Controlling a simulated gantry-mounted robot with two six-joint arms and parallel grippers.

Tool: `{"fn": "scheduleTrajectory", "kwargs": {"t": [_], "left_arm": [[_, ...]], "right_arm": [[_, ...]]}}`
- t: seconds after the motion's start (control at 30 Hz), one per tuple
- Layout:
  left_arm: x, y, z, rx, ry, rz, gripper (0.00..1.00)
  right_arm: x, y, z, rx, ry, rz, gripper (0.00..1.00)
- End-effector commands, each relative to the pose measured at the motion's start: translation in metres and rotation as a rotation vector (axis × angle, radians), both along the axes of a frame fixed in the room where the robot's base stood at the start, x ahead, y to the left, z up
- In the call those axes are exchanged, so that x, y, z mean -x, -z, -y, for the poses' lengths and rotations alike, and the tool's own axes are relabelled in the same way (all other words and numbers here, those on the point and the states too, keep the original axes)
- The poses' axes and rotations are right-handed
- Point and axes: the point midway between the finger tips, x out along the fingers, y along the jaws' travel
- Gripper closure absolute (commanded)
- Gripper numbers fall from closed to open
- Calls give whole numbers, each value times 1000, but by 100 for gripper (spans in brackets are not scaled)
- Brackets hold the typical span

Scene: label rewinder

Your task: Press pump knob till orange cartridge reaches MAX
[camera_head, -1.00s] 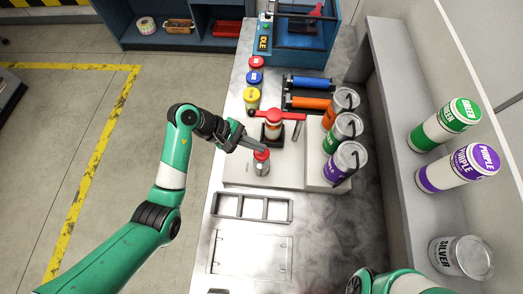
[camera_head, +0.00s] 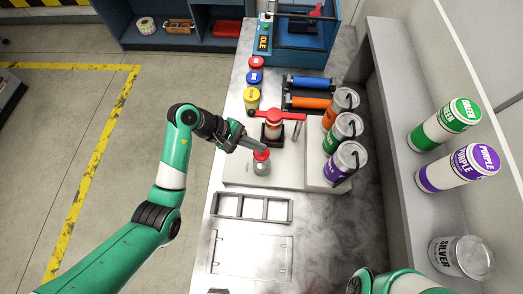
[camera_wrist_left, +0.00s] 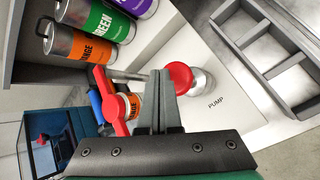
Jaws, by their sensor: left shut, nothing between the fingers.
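The pump knob (camera_head: 261,155) is a round red cap on a silver cylinder, near the left edge of the bench. It also shows in the left wrist view (camera_wrist_left: 180,78), beside the printed word PUMP. My left gripper (camera_head: 258,148) is shut and empty, with its fingertips at the knob's top; whether they touch cannot be told. In the left wrist view the shut fingers (camera_wrist_left: 160,85) overlap the knob's left edge. The orange-labelled cartridge (camera_wrist_left: 133,105) stands under a red handle (camera_wrist_left: 106,100); its fill level and any MAX mark are unreadable.
Orange, green and purple cans (camera_head: 345,160) stand in a row right of the pump. An empty grey rack (camera_head: 252,207) lies in front of it. Red, blue and yellow capped jars (camera_head: 253,97) stand behind. A shelf with paint containers (camera_head: 405,180) bounds the right side.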

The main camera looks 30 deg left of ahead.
Motion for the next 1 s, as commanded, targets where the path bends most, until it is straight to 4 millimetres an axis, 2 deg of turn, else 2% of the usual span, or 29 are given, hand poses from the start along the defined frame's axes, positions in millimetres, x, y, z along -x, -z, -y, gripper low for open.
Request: {"fn": "scheduleTrajectory", "kwargs": {"t": [0.47, 1.0], "left_arm": [[0, 9, 0, 0, 0, 0, 100], [0, 11, 0, 0, 0, 0, 100]], "right_arm": [[0, 8, 0, 0, 0, 0, 50], [0, 10, 0, 0, 0, 0, 50]]}}
